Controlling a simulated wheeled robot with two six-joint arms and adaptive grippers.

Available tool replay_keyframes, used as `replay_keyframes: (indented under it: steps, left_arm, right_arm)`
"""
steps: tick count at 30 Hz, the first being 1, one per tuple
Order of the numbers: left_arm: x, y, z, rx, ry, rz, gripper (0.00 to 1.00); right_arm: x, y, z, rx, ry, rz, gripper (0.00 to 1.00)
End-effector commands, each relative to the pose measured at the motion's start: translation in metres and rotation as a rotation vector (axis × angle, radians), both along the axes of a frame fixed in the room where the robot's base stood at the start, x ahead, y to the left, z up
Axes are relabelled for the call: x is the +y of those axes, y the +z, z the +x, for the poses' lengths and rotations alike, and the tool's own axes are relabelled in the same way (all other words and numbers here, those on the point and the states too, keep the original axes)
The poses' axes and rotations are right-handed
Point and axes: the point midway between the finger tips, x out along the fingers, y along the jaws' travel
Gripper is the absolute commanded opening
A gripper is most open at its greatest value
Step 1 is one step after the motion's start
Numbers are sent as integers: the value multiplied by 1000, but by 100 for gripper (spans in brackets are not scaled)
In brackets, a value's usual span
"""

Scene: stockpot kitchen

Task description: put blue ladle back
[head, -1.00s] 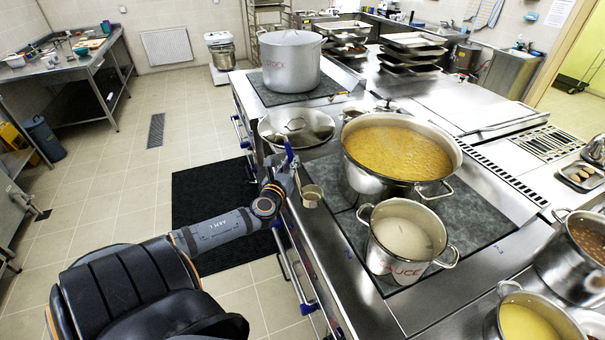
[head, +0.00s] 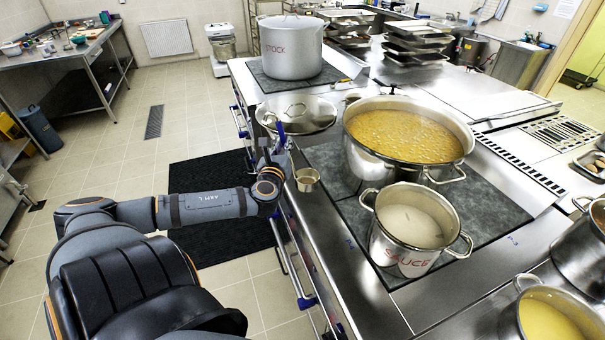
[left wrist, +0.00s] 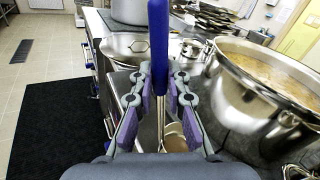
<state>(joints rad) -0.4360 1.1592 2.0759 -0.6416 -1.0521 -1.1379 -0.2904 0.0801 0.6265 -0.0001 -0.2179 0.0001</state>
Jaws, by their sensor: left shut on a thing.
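The blue ladle has a blue handle (left wrist: 158,45) and a metal shaft. In the head view the handle (head: 281,133) points up, and the small metal bowl (head: 308,181) hangs by the stove's left edge. My left gripper (head: 272,166) is shut on the ladle. In the left wrist view my left gripper's purple-padded fingers (left wrist: 160,92) stand on both sides of the shaft, with the handle rising above them. The ladle's bowl (left wrist: 176,140) is partly hidden behind a finger there. My right gripper is not in view.
A large pot of yellow-brown soup (head: 410,137) and a smaller sauce pot (head: 410,222) stand right of the ladle. A round lidded metal vessel (head: 297,115) is just behind it. The stock pot (head: 291,48) stands farther back. Floor left of the stove is open.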

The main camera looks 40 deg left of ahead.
Motion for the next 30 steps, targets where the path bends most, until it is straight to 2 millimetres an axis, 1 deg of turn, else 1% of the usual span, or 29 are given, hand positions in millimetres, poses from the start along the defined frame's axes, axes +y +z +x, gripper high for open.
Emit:
replay_keyframes:
  steps: [1,3,7,9,11,14,18,20,22,24,27,30]
  left_arm:
    - [-8,12,-6,2,16,6,0]
    - [-17,22,-18,1,55,1,0]
    - [-27,31,-35,-3,106,-7,0]
    - [-28,33,-38,-2,115,-6,0]
    - [-27,31,-37,-4,117,-5,0]
    - [-16,21,-27,-6,121,-5,0]
    - [13,0,0,-10,124,-11,0]
    - [25,-8,12,-11,123,-14,0]
    - [40,-15,26,-12,124,-17,0]
    - [49,-31,35,-9,122,-17,0]
    - [60,-47,47,-6,120,-12,0]
    - [67,-57,54,-6,117,-7,0]
  right_arm:
    - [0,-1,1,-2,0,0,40]
    - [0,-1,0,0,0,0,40]
    - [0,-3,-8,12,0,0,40]
    - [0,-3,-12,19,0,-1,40]
    - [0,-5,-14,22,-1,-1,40]
    - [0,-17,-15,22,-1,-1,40]
    - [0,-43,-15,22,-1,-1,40]
    - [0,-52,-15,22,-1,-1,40]
    - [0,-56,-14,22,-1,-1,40]
    - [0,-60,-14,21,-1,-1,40]
    - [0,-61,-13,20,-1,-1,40]
    - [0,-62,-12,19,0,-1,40]
